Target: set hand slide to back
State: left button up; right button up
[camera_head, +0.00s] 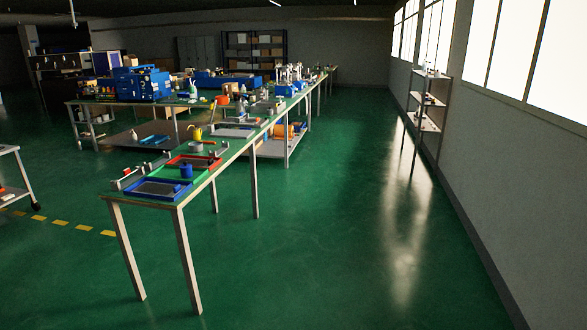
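I cannot pick out the hand slide with certainty from this distance. A long workbench (228,156) runs from the near left toward the back of the room. Grey devices (128,178) sit at its near left edge, too small to read in detail. A blue tray (158,189) lies at the near end, with a red tray (194,161) behind it. A dark blue cylinder (186,170) stands by the trays. Neither of my grippers is in view.
A wide strip of green floor (320,240) is clear to the right of the bench. A narrow shelf rack (428,122) stands by the right wall. Blue machines (142,84) stand on another bench at the left. A cart (15,180) shows at the left edge.

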aim_at(237, 120)
jog(key=i, duration=4.6)
jog(key=i+u, duration=0.2)
jog(key=i, duration=0.25)
jog(key=i+l+u, duration=0.15)
jog(key=i, duration=0.25)
jog(key=i+l+u, duration=0.2)
jog(key=i, duration=0.2)
jog(key=i+l+u, duration=0.15)
jog(key=i, duration=0.25)
